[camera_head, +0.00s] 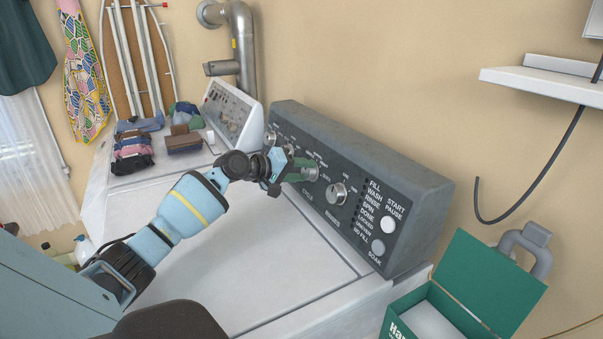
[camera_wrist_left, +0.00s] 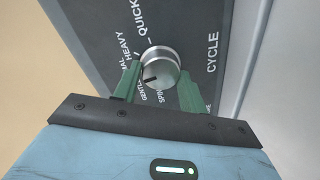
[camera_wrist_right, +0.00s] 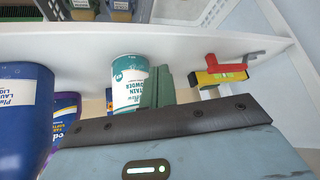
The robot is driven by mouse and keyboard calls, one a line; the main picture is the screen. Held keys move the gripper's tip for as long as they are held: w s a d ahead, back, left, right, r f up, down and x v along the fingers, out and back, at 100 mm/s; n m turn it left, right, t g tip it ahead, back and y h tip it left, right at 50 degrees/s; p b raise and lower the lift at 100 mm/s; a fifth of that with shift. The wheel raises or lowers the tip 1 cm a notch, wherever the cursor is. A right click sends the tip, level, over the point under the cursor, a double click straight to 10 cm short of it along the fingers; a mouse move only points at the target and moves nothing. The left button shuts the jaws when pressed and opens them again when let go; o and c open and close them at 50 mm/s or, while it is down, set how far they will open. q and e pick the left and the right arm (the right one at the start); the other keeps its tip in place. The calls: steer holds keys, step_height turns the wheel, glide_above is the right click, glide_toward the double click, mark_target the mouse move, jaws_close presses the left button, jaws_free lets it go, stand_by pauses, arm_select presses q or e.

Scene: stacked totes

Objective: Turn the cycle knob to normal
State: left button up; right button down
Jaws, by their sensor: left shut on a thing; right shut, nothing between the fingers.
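The cycle knob (camera_head: 311,173) is a silver dial on the dark grey washer panel (camera_head: 400,175). My left gripper (camera_head: 299,171) reaches it from the left, and its green fingers are shut on the knob. In the left wrist view the knob (camera_wrist_left: 160,60) sits between the fingertips (camera_wrist_left: 160,78). Its dark pointer mark faces the lower left, toward the "GENTLE" and "SPIN" labels. "HEAVY" and "QUICK" are readable, and the label ending in "AL" is partly hidden by a finger. My right gripper (camera_wrist_right: 166,86) is shut and empty in the right wrist view.
The rinses knob (camera_head: 336,193), start button (camera_head: 387,225) and soak button (camera_head: 377,249) lie right of the cycle knob. A green box (camera_head: 480,285) stands at lower right. In the right wrist view, a stain powder tub (camera_wrist_right: 130,80) and blue bottle (camera_wrist_right: 22,115) are close to the right gripper.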

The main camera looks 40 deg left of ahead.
arm_select(q)
steer(key=shift+m, duration=0.7)
steer(key=shift+d, duration=0.1)
steer(key=o, duration=1)
steer(key=shift+s, duration=0.15)
steer(key=shift+b+v, duration=0.4)
steer(key=shift+v, duration=3.35)
